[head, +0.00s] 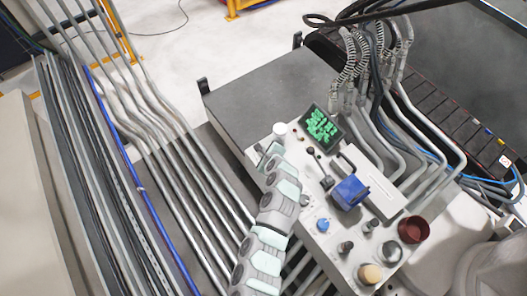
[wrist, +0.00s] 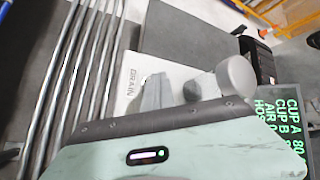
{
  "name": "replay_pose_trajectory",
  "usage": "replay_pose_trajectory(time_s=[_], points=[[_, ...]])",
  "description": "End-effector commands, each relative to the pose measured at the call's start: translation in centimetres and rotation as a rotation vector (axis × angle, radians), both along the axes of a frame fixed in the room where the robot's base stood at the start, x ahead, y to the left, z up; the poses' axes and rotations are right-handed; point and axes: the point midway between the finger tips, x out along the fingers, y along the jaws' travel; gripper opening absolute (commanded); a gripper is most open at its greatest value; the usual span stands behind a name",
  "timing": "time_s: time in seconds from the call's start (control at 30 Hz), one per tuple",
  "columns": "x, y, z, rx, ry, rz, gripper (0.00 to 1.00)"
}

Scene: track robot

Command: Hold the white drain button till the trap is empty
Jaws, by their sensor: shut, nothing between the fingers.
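The white drain button (head: 280,129) stands at the upper left edge of the control panel, left of the display. In the wrist view it is a pale round cap (wrist: 236,76) on a short stem, right of the printed word DRAIN. My gripper (head: 261,149) is shut and empty, just below and left of the button in the head view. In the wrist view its grey fingers (wrist: 156,92) are left of the cap, with a gap visible between them. I see no contact with the button. The trap cannot be made out.
The green-text display (head: 320,125) shows lines for CUP A, CUP B and AIR in the wrist view, cut off at the edge.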

Motion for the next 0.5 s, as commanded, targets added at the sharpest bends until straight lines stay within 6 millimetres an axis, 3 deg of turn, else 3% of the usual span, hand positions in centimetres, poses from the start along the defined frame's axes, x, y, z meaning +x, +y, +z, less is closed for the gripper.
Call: replay_pose_trajectory(time_s=[0.23,0.5], points=[[-0.1,0.0,1.5,-0.001,0.001,-0.001,0.00],[0.0,0.0,1.4,0.000,0.000,0.000,0.00]])
